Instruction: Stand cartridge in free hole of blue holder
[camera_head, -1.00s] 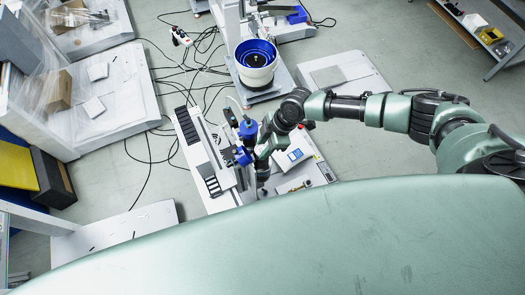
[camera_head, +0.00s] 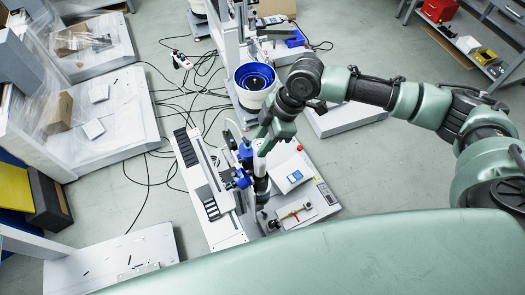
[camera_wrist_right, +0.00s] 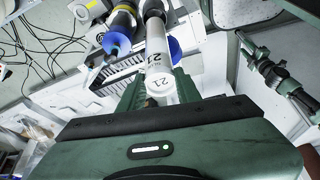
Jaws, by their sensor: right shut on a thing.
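My right gripper (camera_head: 270,138) is over the middle of the white work station. In the right wrist view the gripper (camera_wrist_right: 160,92) is shut on a white cartridge (camera_wrist_right: 158,62) marked with the numbers 21 and 23. I cannot make out the free hole or whether the cartridge touches the holder. My left gripper is not in view.
The white station (camera_head: 225,232) carries a dark slotted rail (camera_head: 185,147) on its left and a white box with a blue screen (camera_head: 292,175) on its right. A blue-lined bowl feeder (camera_head: 255,82) stands behind. Cables lie on the floor to the left.

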